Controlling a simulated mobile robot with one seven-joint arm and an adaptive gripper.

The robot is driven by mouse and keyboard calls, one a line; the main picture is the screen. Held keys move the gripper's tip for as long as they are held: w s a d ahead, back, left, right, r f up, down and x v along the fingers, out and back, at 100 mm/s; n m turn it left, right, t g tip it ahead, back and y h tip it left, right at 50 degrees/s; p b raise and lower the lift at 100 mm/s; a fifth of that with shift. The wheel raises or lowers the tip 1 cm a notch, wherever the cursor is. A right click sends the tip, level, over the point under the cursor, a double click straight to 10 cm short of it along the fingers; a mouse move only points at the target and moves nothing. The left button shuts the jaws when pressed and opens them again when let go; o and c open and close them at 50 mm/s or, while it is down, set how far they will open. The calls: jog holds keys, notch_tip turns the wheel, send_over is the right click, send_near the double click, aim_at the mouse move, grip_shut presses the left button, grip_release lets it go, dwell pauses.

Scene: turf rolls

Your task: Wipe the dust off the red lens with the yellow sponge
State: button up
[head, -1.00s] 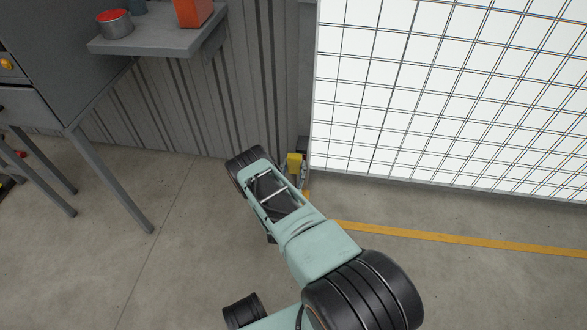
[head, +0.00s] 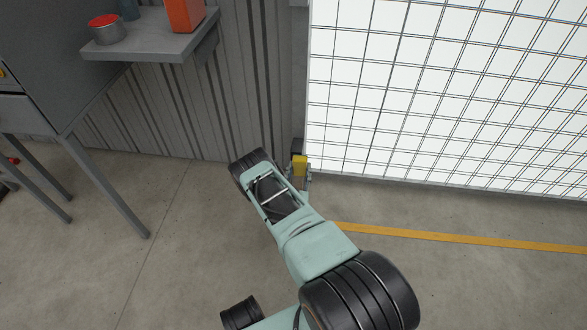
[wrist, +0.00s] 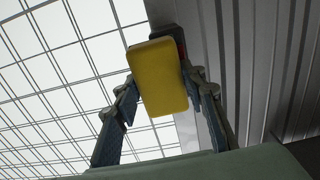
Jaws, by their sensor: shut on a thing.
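The yellow sponge (wrist: 158,80) is held between the two fingers of my gripper (wrist: 162,84) in the wrist view. It also shows in the head view (head: 300,166), low by the corner where the ribbed wall meets the bright gridded panel. A dark housing (head: 298,146) sits right behind the sponge at the wall; part of it shows in the wrist view (wrist: 180,42) with a faint reddish patch. The red lens itself is not clearly visible, apparently hidden by the sponge. I cannot tell whether the sponge touches the housing.
The bright gridded panel (head: 440,90) stands right of the sponge and the ribbed wall (head: 190,110) left of it. A grey shelf (head: 150,44) holds a red-topped tin (head: 106,30) and an orange box (head: 184,14). A yellow line (head: 460,238) crosses the open concrete floor.

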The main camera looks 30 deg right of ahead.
jog(key=shift+w+d+b, duration=0.1)
jog(key=shift+d+b, duration=0.05)
jog(key=shift+b, duration=0.15)
jog(key=shift+w+a+r, duration=0.2)
jog(key=shift+w+a, duration=1.3)
jog(key=shift+a, duration=0.15)
jog(key=p+v, duration=0.1)
jog(key=v, duration=0.5)
jog(key=shift+s+f+p, duration=0.2)
jog(key=shift+s+p, duration=0.05)
jog(key=shift+p, duration=0.15)
jog(key=v, duration=0.3)
jog(key=shift+s+p, duration=0.1)
jog(key=shift+p, duration=0.3)
